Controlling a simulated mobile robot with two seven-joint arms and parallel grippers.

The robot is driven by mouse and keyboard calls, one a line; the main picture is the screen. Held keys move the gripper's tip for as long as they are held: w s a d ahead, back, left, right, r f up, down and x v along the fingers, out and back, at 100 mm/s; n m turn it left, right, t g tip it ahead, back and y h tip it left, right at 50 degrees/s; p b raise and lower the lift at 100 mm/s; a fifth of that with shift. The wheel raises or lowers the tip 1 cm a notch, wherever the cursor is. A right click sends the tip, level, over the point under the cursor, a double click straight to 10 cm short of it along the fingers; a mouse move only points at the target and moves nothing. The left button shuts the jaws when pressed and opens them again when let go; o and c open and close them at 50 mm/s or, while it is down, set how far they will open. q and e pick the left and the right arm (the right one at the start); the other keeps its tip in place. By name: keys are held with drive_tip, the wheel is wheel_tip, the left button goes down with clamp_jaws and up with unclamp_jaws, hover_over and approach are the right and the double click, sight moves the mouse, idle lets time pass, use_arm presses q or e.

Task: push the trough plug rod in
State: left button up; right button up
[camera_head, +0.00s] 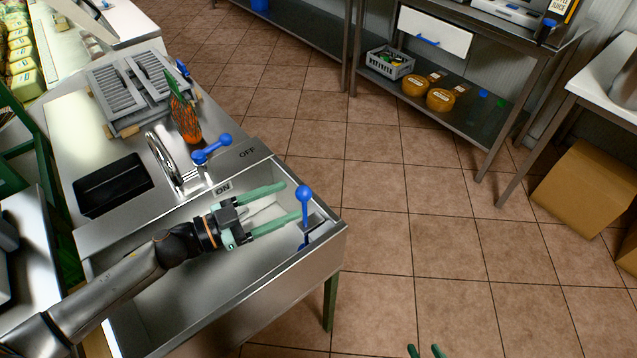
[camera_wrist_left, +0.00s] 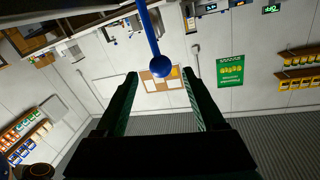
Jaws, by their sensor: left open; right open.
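The trough plug rod (camera_head: 305,215) is blue with a round knob on top. It stands upright at the right end of the steel trough (camera_head: 290,292). In the left wrist view the rod (camera_wrist_left: 152,35) comes in from the top, and its knob (camera_wrist_left: 161,67) appears between the fingertips. My left gripper (camera_head: 292,201) is open over the trough, its green fingers reaching right toward the knob. Contact with the knob cannot be told. My right gripper (camera_head: 425,351) is open and empty at the bottom edge, away from the trough; only its fingertips show.
A blue-handled tap (camera_head: 212,149) with a curved spout stands behind the trough, between ON and OFF labels. A black basin (camera_head: 113,185), a grey slatted rack (camera_head: 128,88) and an orange net bag (camera_head: 185,118) are on the counter.

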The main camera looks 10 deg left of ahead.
use_arm(q)
drive_tip(key=x, duration=0.8)
drive_tip(key=shift+p, duration=0.3)
drive_tip(key=shift+w+d, duration=0.1)
clamp_jaws()
idle(0.9)
